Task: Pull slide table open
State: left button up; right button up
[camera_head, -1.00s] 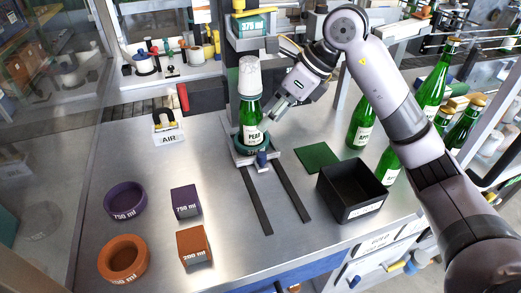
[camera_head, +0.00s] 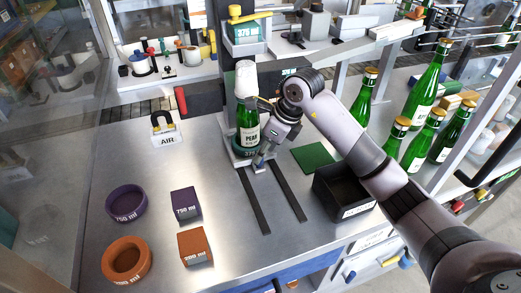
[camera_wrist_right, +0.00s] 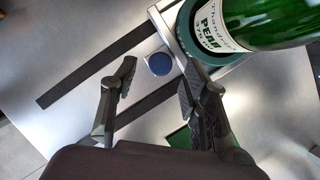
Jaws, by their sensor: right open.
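The slide table (camera_head: 238,161) is at the back end of two dark rails (camera_head: 255,205). A green bottle (camera_head: 247,120) with a white capsule on its neck stands upright on it in a green ring (camera_wrist_right: 185,38). A blue knob (camera_wrist_right: 159,64) is on the slide table's front side. My right gripper (camera_wrist_right: 158,82) is open, with its fingers on either side of the knob in the wrist view; I cannot tell whether they touch it. In the head view the right gripper (camera_head: 262,156) is low in front of the bottle. My left gripper is not in view.
A black bin (camera_head: 343,192) and a green pad (camera_head: 317,158) lie right of the rails. Purple and orange rings (camera_head: 126,203) and blocks (camera_head: 187,204) are at left. Several green bottles (camera_head: 412,140) stand at right. The surface along the rails is clear.

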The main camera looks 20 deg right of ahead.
jog(key=shift+x, duration=1.3)
jog(key=shift+c, duration=0.2)
grip_shut()
